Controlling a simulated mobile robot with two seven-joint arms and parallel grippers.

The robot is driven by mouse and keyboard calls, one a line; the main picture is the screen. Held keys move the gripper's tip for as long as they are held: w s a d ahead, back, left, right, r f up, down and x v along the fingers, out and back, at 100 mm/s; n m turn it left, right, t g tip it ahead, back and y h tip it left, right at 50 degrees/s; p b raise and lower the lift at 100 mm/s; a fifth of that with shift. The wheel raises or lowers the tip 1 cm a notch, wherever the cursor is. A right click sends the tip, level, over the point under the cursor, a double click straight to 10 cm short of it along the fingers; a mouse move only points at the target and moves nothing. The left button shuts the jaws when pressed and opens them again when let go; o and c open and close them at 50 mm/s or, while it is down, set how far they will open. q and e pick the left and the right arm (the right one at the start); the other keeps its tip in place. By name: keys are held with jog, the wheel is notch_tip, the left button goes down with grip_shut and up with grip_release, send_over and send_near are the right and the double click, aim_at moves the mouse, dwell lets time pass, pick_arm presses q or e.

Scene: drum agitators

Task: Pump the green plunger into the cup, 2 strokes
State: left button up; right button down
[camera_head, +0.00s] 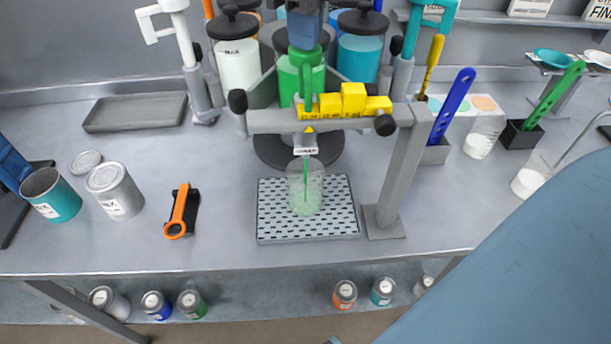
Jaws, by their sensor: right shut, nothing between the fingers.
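The green plunger (306,57) is at the top of the green canister (289,84), in the middle of the back row. My right gripper (305,46) comes down from the top edge. It is shut and empty, with its tip against the plunger as far as I can tell. A clear cup (306,194) stands upright on a perforated tray (272,225), below the white nozzle (306,144). A thin green stream runs from the nozzle into the cup, and pale green liquid shows inside. My left gripper is not in view.
A grey stand (401,175) bridges over the cup, with yellow stepped blocks (346,101) on its bar. An orange-handled tool (180,212), an open teal can (50,196) and a grey can (114,191) lie left. Scoops stand right. My blue arm covers the lower right.

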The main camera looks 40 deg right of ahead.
jog(key=shift+r+p, duration=1.4)
jog(key=shift+r, duration=2.05)
